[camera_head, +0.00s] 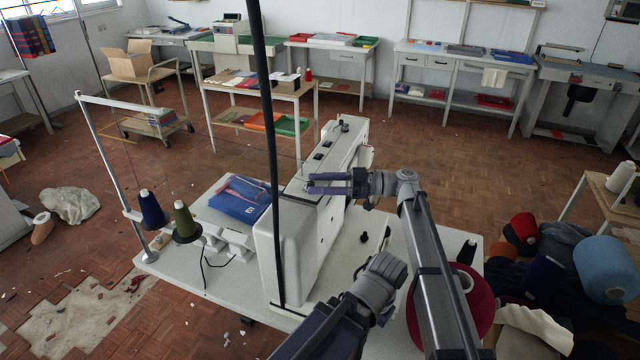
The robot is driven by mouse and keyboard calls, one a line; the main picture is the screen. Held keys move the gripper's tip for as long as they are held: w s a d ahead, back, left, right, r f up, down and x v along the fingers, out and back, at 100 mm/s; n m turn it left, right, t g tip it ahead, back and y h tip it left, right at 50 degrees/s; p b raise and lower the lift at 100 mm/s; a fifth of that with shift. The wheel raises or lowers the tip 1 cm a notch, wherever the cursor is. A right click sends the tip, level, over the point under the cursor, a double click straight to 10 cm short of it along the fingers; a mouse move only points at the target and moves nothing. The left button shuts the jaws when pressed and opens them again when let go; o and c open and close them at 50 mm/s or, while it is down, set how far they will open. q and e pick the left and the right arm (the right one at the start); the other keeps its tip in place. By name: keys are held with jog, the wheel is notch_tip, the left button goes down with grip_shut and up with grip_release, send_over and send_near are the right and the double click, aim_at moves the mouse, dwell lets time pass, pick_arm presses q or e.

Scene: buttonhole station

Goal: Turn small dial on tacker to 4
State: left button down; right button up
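The tacker (300,238) is the white sewing machine on the pale table. Several small dark dials or knobs show along its top, one at the near end of the row (318,157) and another dial (327,144) just beyond it. Their numbers are too small to read, and I cannot tell which is the small dial. My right gripper (322,184) reaches in from the right, with its two purple fingers pointing left across the tacker's top, nearer than the dials. The fingers are slightly apart with nothing visible between them. It hides part of the machine top. My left gripper does not show.
A dark upright pole (268,120) crosses the view just left of the tacker. A thread stand (112,150) with navy (152,210) and olive (186,222) cones stands at the left. A red spool (483,300) sits at right.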

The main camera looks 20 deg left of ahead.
grip_shut()
dwell(0.4)
jog(key=shift+w+a+n+g+h, duration=0.2)
jog(key=shift+w+n+g+h, duration=0.35)
jog(key=shift+g, duration=0.45)
jog(key=shift+n+g+h, duration=0.25)
jog(key=shift+n+g, duration=0.25)
jog(key=shift+n, duration=0.05)
jog(key=shift+s+n+g+h, duration=0.1)
jog(key=shift+n+g+h, duration=0.85)
jog(key=shift+g, duration=0.35)
grip_release()
